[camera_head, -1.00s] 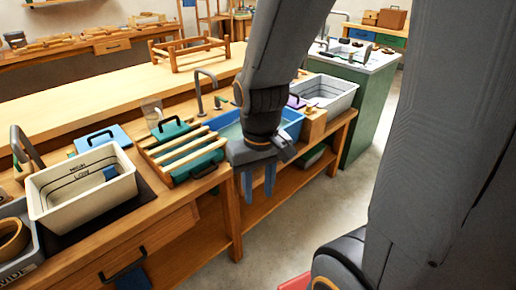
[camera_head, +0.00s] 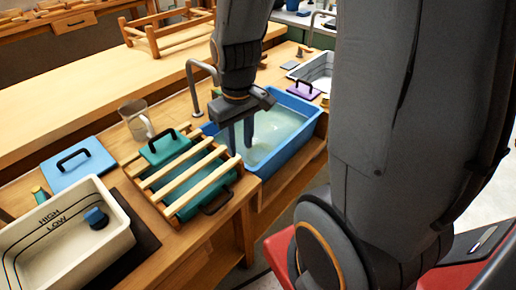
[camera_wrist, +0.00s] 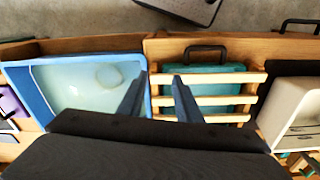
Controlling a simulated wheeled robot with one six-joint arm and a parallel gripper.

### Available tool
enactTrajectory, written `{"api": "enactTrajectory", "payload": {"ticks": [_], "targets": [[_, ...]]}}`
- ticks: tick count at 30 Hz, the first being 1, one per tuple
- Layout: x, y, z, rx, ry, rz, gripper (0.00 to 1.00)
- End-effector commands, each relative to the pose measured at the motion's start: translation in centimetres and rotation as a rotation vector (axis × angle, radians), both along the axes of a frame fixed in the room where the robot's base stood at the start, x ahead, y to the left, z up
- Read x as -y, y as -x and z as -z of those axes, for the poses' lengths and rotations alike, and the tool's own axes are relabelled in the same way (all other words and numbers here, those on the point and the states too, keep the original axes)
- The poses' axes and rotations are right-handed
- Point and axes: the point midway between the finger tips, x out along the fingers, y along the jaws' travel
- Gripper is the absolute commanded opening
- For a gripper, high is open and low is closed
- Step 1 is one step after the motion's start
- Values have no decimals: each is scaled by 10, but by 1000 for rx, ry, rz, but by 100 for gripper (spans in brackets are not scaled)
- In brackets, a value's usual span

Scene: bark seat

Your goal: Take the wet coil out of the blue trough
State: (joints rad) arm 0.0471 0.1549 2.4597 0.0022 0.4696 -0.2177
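The blue trough (camera_head: 292,150) sits in the bench and holds pale, cloudy water (camera_head: 275,130). In the wrist view the trough (camera_wrist: 28,98) lies to the left, and a faint pale round patch (camera_wrist: 108,76) shows in its water. I cannot tell whether this patch is the coil or a reflection; no coil shows clearly. My gripper (camera_head: 240,148) points down over the left part of the trough. In the wrist view its two fingers (camera_wrist: 160,77) are apart with nothing between them, near the trough's edge beside the rack.
A tall tap (camera_head: 190,75) stands behind. A cream basin (camera_head: 110,250), a blue lid (camera_head: 75,170) and a clear jug (camera_head: 137,122) are further left. A purple-handled item (camera_head: 303,90) is at right.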

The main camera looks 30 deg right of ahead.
Motion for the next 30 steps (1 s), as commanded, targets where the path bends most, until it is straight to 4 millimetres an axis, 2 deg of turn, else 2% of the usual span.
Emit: {"api": "enactTrajectory", "payload": {"ticks": [4,7,11,12,18,21,30], "targets": [[24,-48,9,14,18,-205,31],[43,-79,24,25,34,-352,31],[71,-108,60,17,49,-536,31],[79,-114,76,8,50,-591,31],[114,-131,143,-33,38,-825,31],[125,-133,166,-45,32,-905,31],[135,-134,196,-56,25,-983,31]]}}
